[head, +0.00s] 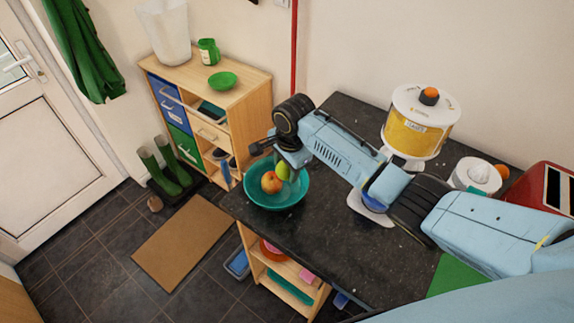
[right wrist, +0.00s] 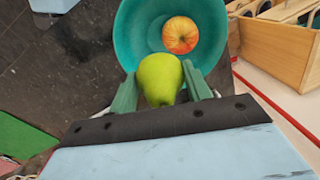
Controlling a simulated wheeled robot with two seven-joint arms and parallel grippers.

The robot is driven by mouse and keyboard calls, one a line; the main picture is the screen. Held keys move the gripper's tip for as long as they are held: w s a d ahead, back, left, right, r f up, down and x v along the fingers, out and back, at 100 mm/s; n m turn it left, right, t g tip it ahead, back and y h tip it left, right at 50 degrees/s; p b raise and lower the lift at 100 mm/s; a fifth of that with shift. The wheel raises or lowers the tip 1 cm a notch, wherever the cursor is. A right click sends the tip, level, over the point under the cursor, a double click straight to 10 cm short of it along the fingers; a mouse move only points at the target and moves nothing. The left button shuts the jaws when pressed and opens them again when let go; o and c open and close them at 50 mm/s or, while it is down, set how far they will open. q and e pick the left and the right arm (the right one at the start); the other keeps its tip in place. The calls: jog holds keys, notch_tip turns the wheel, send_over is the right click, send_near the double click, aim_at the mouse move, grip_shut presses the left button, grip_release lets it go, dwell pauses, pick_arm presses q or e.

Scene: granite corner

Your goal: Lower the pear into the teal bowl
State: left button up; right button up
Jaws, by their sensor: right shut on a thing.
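The green pear (head: 283,171) is held by my right gripper (head: 284,178) over the teal bowl (head: 262,200). In the right wrist view the pear (right wrist: 160,78) sits between the two green fingers of the right gripper (right wrist: 162,92), which are shut on it. The teal bowl (right wrist: 135,35) stands on the dark counter, near its left corner. A red and yellow apple (head: 270,182) lies in the bowl; it also shows in the right wrist view (right wrist: 180,35). I cannot tell whether the pear touches the apple or the bowl. My left gripper is not in view.
The dark granite counter (head: 300,225) is bare in front of the bowl. A yellow-and-white canister (head: 418,122), a white juicer (head: 476,176), an orange (head: 502,171) and a red appliance (head: 545,190) stand to the right. A wooden cabinet (head: 235,105) stands behind at left.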

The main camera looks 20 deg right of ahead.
jog(key=shift+f, duration=0.1)
dwell(0.5)
jog(key=shift+f+b, duration=1.2)
jog(key=shift+f, duration=1.5)
jog(key=shift+f+b, duration=0.3)
jog(key=shift+f, duration=0.35)
jog(key=o, duration=1.1)
jog(key=r, duration=0.4)
jog(key=s+r, duration=0.1)
jog(key=r, duration=0.8)
jog(key=shift+s+d+r, duration=0.25)
jog(key=shift+s, duration=0.05)
jog(key=shift+s, duration=0.1)
